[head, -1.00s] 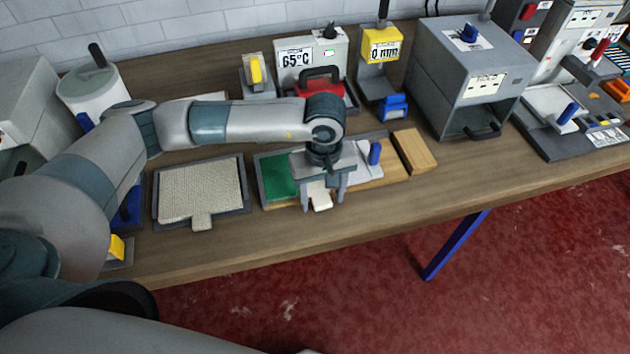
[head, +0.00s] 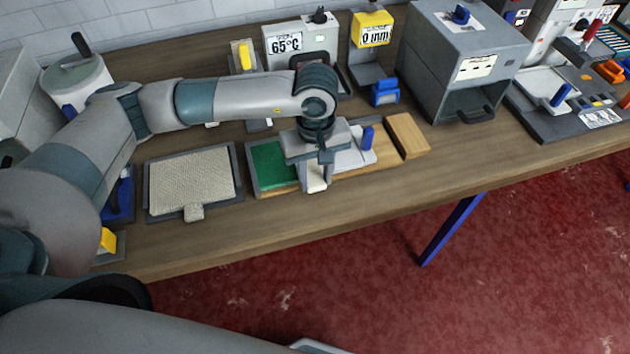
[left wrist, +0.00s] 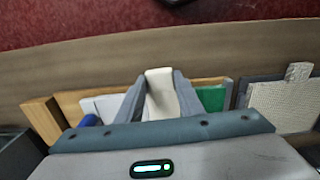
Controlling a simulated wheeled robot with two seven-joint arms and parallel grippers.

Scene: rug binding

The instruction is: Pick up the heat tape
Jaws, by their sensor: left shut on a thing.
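The heat tape appears to be the off-white strip (head: 317,181) between the fingers of my left gripper (head: 316,188). The gripper points down over the front edge of a wooden board and is shut on the strip. In the left wrist view the strip (left wrist: 160,88) stands between the two grey fingers (left wrist: 160,95), its near part hidden by the gripper body. Whether it still touches the board cannot be told. My right gripper is not in view.
The wooden board (head: 376,153) carries a green pad (head: 270,165) and a light plate with a blue knob (head: 367,138). A tray with a beige woven piece (head: 192,180) lies left. A 65°C unit (head: 300,45) and a grey oven-like box (head: 440,70) stand behind.

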